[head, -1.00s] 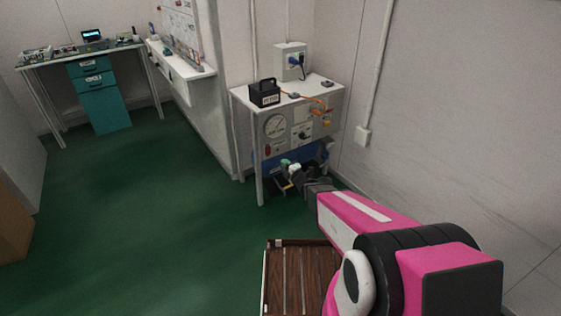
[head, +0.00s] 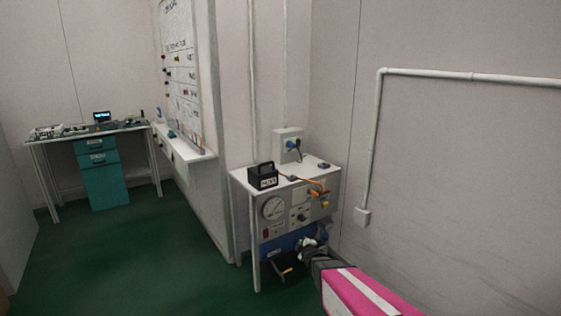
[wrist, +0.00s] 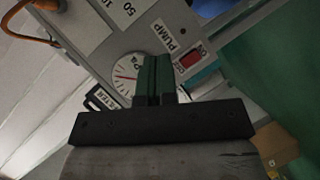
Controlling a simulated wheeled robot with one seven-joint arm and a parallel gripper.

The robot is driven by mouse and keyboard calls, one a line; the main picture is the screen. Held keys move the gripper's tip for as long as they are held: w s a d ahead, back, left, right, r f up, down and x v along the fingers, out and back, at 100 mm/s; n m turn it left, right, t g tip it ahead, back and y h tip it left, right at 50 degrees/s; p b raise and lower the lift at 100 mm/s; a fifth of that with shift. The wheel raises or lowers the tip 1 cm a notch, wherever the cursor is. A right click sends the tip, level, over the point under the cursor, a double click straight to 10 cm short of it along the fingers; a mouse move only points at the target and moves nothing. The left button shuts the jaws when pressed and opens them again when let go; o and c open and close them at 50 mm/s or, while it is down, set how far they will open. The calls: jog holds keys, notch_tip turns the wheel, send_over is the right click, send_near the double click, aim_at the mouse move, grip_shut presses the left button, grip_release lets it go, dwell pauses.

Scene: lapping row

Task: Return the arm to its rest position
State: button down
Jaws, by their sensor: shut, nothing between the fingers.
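My gripper (wrist: 154,78) shows in the wrist view with its two dark green fingers together and nothing between them. It is in front of the grey pump panel, and the fingers cover part of the round gauge (wrist: 128,70). In the head view my pink arm reaches up from the lower right towards the pump bench (head: 240,178). Its dark end is in front of the bench's lower part, where the fingers are too small to make out.
A black box (head: 263,177) and a grey socket box (head: 289,146) with an orange cable nearby are on the bench. A wall pipe (head: 372,150) runs on the right. A desk with teal drawers (head: 103,185) stands far left. Green floor (head: 150,250) lies clear between.

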jog(key=s+d+r+m+g+h, duration=0.1)
jog(key=s+d+r+m+g, duration=0.1)
jog(key=s, duration=0.6)
jog(key=s+d+r+m+g+h, duration=0.1)
jog(key=s+d+r+m+g, duration=0.1)
jog(key=s+m+g, duration=0.5)
jog(key=s+d+r+m+g, duration=0.2)
jog(key=s+d+m+g, duration=0.2)
jog(key=s, duration=0.6)
jog(key=m+g, duration=0.1)
jog(key=m, duration=0.1)
jog(key=shift+d+r+m+h, duration=0.3)
jog(key=shift+r+h, duration=0.05)
jog(key=shift+h, duration=0.05)
jog(key=c, duration=1.8)
grip_release()
